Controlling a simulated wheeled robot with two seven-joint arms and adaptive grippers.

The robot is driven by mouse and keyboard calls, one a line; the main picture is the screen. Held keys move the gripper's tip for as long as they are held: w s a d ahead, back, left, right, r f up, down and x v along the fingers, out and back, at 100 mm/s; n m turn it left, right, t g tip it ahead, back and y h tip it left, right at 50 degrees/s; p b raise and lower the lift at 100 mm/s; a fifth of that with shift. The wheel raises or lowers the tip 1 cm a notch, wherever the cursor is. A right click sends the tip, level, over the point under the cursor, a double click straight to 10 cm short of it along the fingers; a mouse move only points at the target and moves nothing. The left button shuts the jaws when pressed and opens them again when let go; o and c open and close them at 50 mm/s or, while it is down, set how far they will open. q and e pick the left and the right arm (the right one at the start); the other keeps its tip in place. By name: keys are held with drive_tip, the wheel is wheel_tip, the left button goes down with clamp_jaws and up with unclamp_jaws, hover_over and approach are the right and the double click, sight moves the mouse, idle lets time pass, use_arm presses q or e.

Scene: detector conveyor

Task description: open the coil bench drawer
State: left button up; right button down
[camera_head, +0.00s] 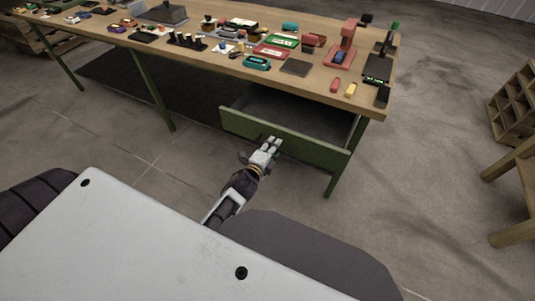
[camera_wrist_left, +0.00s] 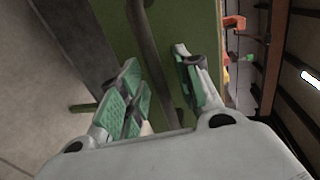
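The coil bench drawer (camera_head: 290,139) has a green front and stands out from under the wooden bench top, so part of its dark inside shows behind the front. My left gripper (camera_head: 271,145) is at the outer face of the drawer front. In the left wrist view the green drawer front (camera_wrist_left: 187,22) fills the middle, with a dark bar handle (camera_wrist_left: 147,38) running down it. The handle lies between the spread green-padded fingers of my left gripper (camera_wrist_left: 157,62), with visible gaps. The handle is hardly visible in the head view. My right gripper is out of view.
The bench top (camera_head: 225,66) carries many small parts, trays and a red press-like device (camera_head: 345,48). Green bench legs (camera_head: 338,175) stand beside the drawer. A wooden crate (camera_head: 515,103) and wooden stool-like frame (camera_head: 518,180) are at the right. Floor in front is clear.

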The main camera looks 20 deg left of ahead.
use_arm(q)
drive_tip(key=v, duration=1.2)
idle(0.6)
drive_tip(key=shift+f, duration=0.1)
idle(0.5)
